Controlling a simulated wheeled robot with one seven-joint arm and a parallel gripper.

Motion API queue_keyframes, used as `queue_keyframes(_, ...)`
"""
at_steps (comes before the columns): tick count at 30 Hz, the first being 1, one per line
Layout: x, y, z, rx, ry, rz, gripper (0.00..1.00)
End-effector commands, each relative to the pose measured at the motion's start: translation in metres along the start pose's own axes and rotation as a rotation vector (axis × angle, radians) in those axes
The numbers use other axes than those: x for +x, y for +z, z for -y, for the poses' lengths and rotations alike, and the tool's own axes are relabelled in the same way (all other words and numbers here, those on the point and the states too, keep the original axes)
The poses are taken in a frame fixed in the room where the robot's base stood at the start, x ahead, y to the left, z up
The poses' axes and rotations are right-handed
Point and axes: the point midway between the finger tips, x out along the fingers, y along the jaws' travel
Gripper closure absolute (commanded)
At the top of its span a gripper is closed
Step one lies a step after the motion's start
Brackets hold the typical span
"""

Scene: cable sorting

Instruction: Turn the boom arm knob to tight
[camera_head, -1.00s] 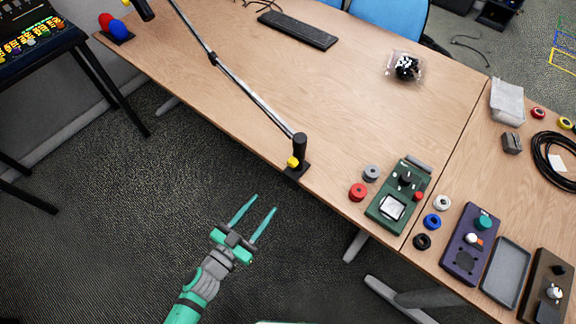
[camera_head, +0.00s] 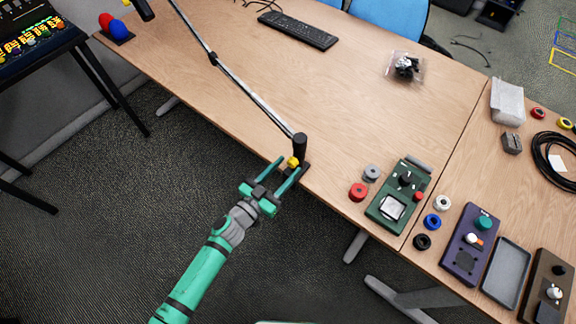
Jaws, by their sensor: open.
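The boom arm (camera_head: 238,82) is a thin silver and black pole that slants up to the left from a black upright clamp (camera_head: 300,146) on the table's front edge. Its yellow knob (camera_head: 293,161) sits low on the clamp's front side. My gripper (camera_head: 289,163) is open, with its two teal fingers pointing at the clamp. The fingertips are on either side of the yellow knob in the picture. I cannot tell whether they touch it. Part of the clamp's base is hidden behind the right finger.
The wooden table (camera_head: 330,100) is bare behind the clamp. To the right stand a red roll (camera_head: 358,192), a grey roll (camera_head: 371,173) and a green box (camera_head: 385,213). A keyboard (camera_head: 298,30) lies at the back. The floor in front of the table is clear around my arm.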

Motion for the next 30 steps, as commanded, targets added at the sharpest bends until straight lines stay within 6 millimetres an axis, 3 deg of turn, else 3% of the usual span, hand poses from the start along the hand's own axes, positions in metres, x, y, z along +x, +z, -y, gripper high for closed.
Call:
queue_keyframes(6, 0.014, 0.000, 0.000, -0.001, 0.000, -0.001, 0.55)
queue_keyframes(14, 0.015, 0.000, 0.000, -0.001, -0.001, 0.000, 0.55)
queue_keyframes(20, 0.015, 0.000, 0.000, -0.001, -0.001, 0.000, 0.97)
queue_keyframes(25, 0.015, 0.000, 0.000, 0.022, -0.001, 0.000, 0.97)
queue_keyframes(30, 0.015, -0.001, -0.001, 0.152, -0.001, -0.002, 0.96)
